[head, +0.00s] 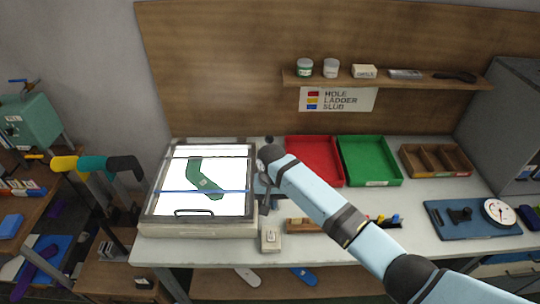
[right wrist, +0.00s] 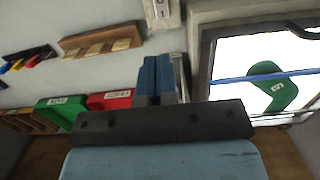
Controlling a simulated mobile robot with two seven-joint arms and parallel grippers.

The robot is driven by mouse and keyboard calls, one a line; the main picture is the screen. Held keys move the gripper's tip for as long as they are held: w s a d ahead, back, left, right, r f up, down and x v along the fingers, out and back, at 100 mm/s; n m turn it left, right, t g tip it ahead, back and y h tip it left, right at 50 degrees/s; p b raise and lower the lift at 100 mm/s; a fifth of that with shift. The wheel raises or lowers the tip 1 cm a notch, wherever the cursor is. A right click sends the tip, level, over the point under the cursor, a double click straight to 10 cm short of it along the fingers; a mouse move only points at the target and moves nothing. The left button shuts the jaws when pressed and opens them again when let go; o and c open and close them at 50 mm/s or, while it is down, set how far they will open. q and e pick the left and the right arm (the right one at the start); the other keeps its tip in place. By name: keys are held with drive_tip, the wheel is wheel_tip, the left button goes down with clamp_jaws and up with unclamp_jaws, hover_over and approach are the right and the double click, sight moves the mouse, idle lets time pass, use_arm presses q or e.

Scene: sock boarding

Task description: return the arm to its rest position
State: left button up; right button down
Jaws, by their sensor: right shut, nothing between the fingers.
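My right gripper (head: 266,194) hangs over the bench just right of the light box, partly hidden behind its own wrist in the head view. In the right wrist view its two blue fingers (right wrist: 158,78) are together with nothing between them. My right arm (head: 325,210) reaches in from the lower right. The light box (head: 150,222) glows white at the left of the bench. A green sock (head: 203,180) lies flat on it under a blue bar; the sock also shows in the right wrist view (right wrist: 270,88). My left gripper is not in view.
A red tray (head: 333,184), a green tray (head: 385,183) and a brown divided tray (head: 436,174) stand along the back. A small pale block (head: 270,240) sits near the gripper. A blue board (head: 460,232) with a dial gauge is at right. A shelf (head: 390,82) hangs above.

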drive_tip(key=s+d+f+n+t+y, duration=0.1)
drive_tip(key=s+f+t+y, duration=0.1)
drive_tip(key=s+f, duration=0.4)
drive_tip(key=s+d+f+t+y, duration=0.2)
drive_tip(key=s+f+t, duration=0.1)
drive_tip(key=s+f, duration=0.25)
drive_tip(key=s+d+r+n+t, duration=0.1)
drive_tip(key=s+d+r+t, duration=0.1)
drive_tip(key=s+d, duration=0.6)
drive_tip(key=s+d+r+n+t+h, duration=0.1)
drive_tip(key=s+d+t, duration=0.4)
drive_tip(key=s+d, duration=0.3)
drive_tip(key=shift+s+r, duration=0.4)
drive_tip(key=shift+s, duration=0.25)
